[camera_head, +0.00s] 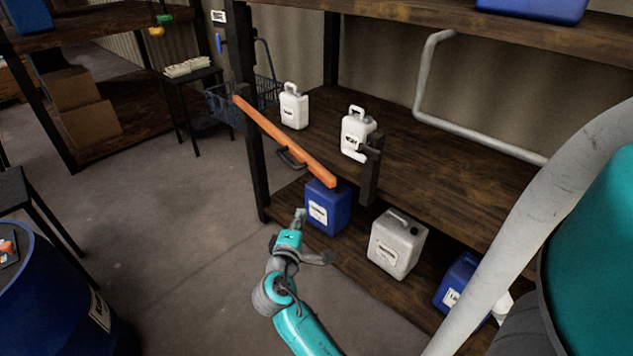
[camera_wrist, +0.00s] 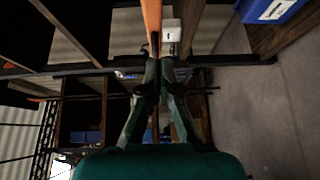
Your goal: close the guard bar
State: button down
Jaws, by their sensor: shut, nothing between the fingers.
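The guard bar (camera_head: 285,141) is a long orange bar across the front of the shelf unit. In the wrist view the orange bar (camera_wrist: 152,22) runs up from near the fingertips. My gripper (camera_head: 299,216) is below the bar, apart from it in the head view, in front of a blue canister. In the wrist view my gripper (camera_wrist: 166,62) is shut and empty.
White canisters (camera_head: 294,107) stand on the shelf behind the bar. A blue canister (camera_head: 329,207) and a grey canister (camera_head: 397,243) stand on the lower shelf (camera_head: 350,273). A blue drum (camera_head: 52,300) is at lower left. The floor (camera_head: 180,215) between is clear.

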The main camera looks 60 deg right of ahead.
send_near(323, 179)
jog(key=w+d, duration=0.2)
jog(key=w, duration=0.2)
jog(key=d, duration=0.1)
jog(key=s+d, duration=0.1)
jog(key=d, duration=0.1)
jog(key=shift+s+f, duration=0.2)
jog(key=shift+s+d, duration=0.25)
jog(key=shift+d, duration=0.25)
jog(key=shift+d, duration=0.1)
